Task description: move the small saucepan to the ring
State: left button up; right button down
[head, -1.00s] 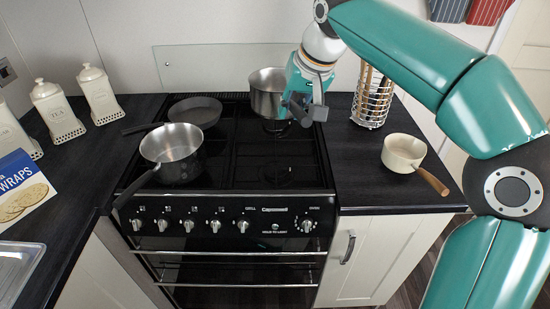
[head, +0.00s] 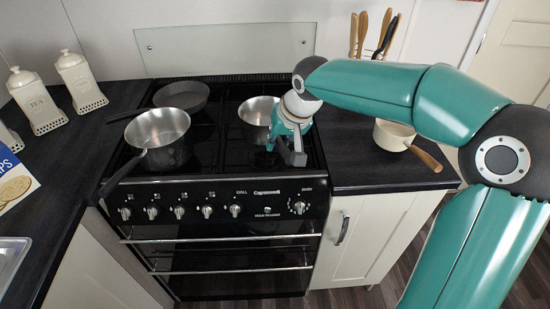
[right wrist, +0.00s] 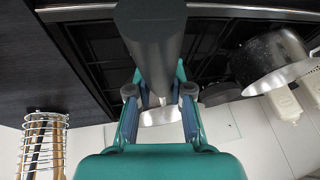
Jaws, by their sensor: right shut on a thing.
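The small steel saucepan (head: 257,112) is over the right half of the black hob, near the front right. My right gripper (head: 290,150) is at its front right side, shut on its dark handle. In the right wrist view the handle (right wrist: 155,45) lies between the fingers of my right gripper (right wrist: 160,100), with a little of the pale pan (right wrist: 160,118) showing beyond. The pan looks upright. I cannot tell if its base touches the hob. The ring under it is hidden by the pan and gripper. My left gripper is out of view.
A larger steel saucepan (head: 158,130) stands front left on the hob, its handle over the front edge. A dark frying pan (head: 182,95) is behind it. A cream pan (head: 393,133) with a wooden handle sits on the right worktop, partly behind my arm. Canisters (head: 80,80) stand at the left.

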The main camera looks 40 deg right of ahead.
jog(key=shift+f, duration=2.35)
jog(key=shift+f+b, duration=0.4)
jog(key=shift+b, duration=0.1)
jog(key=c, duration=1.1)
grip_release()
jog(key=shift+o, duration=0.2)
jog(key=shift+r, duration=0.15)
